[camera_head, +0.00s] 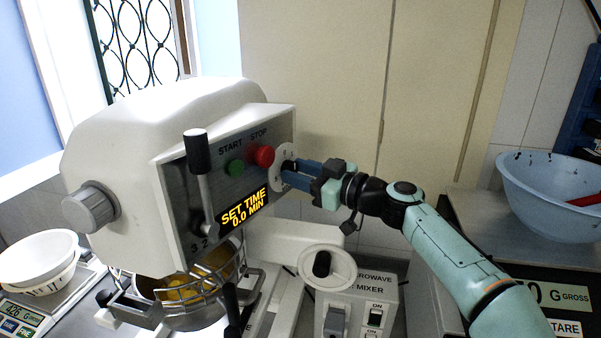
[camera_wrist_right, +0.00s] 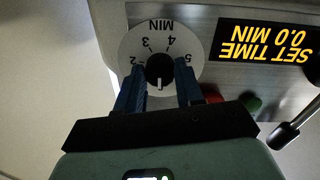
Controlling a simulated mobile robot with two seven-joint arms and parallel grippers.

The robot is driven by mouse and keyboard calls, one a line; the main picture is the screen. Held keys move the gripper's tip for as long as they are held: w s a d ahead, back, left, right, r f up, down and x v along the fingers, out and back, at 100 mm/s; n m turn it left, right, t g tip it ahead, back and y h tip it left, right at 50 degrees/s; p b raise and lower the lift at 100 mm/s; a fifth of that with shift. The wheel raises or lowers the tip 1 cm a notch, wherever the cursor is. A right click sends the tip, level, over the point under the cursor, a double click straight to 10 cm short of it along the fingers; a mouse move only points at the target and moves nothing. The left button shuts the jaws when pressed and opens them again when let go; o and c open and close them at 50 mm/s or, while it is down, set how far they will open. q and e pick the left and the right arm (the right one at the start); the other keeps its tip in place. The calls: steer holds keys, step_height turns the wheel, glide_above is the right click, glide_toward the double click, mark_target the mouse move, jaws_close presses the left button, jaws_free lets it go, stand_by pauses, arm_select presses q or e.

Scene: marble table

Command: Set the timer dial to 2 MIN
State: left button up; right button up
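The timer dial (camera_wrist_right: 160,70) is a black knob with a white pointer line on a round white plate, seen upside down in the right wrist view. The pointer aims at the picture's bottom edge, between the marks 2 and 5. In the head view the dial plate (camera_head: 278,168) is partly hidden by my right gripper. The display (camera_head: 244,208) reads SET TIME 0.0 MIN. My right gripper (camera_wrist_right: 160,84) has its blue fingers spread on either side of the knob, with slight gaps seeming to show. My left gripper is not in view.
A red stop button (camera_head: 264,156) and green start button (camera_head: 236,168) sit beside the dial. A black-handled lever (camera_head: 198,155) stands in front of the mixer panel. A wire-guarded bowl (camera_head: 190,300) is below. A blue bowl (camera_head: 550,205) stands at the right.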

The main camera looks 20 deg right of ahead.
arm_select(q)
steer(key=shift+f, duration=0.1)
arm_select(e)
steer(key=m+b, duration=0.1)
steer(key=m, duration=0.9)
steer(key=shift+r, duration=0.1)
steer(key=m, duration=0.4)
steer(key=shift+g+p, duration=0.3)
steer(key=shift+g, duration=0.1)
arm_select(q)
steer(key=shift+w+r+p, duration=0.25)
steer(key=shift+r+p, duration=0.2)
arm_select(e)
steer(key=m, duration=0.4)
steer(key=shift+r+m+y, duration=0.1)
steer(key=shift+m+y, duration=0.2)
steer(key=shift+m, duration=0.1)
steer(key=shift+m, duration=0.3)
steer(key=o, duration=1)
